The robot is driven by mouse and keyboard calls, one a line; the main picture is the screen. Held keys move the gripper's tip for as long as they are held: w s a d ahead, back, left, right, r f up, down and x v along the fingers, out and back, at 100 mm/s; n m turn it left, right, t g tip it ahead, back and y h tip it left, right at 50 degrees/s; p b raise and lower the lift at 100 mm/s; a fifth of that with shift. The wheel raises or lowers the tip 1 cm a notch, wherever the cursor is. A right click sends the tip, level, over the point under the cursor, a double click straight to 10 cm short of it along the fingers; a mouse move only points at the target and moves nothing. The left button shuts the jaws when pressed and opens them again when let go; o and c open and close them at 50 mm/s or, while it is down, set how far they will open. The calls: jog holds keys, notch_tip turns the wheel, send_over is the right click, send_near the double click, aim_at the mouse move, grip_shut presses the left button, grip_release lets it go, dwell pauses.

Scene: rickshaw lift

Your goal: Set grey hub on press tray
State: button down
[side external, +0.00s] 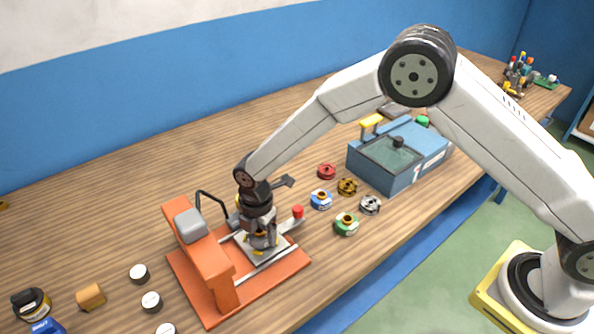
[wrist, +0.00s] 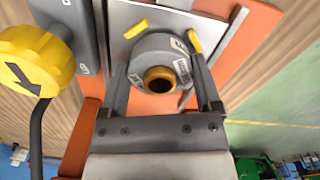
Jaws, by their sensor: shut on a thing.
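The grey hub (wrist: 145,48), a round body with a yellow-brown ring around its dark centre hole, sits between the two fingers of my gripper (wrist: 160,70). In the side view my gripper (side external: 262,241) points down over the press tray and hides most of the hub. The press tray (side external: 279,244) is a pale metal plate on the orange press base; it also shows behind the hub in the wrist view (wrist: 122,18). The hub is at or just above the tray; I cannot tell whether it touches. Yellow tabs show beside the hub.
The orange press (side external: 208,262) stands left of my gripper, with a red-knobbed lever (side external: 297,212) at right. A yellow knob (wrist: 38,62) is close by in the wrist view. Several coloured hubs (side external: 346,224) and a blue box (side external: 402,160) lie to the right.

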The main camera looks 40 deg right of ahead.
jog(key=shift+f, duration=0.1)
dwell(0.7)
grip_release()
dwell(0.5)
jog(key=shift+r, duration=3.45)
jog(key=shift+d, duration=0.1)
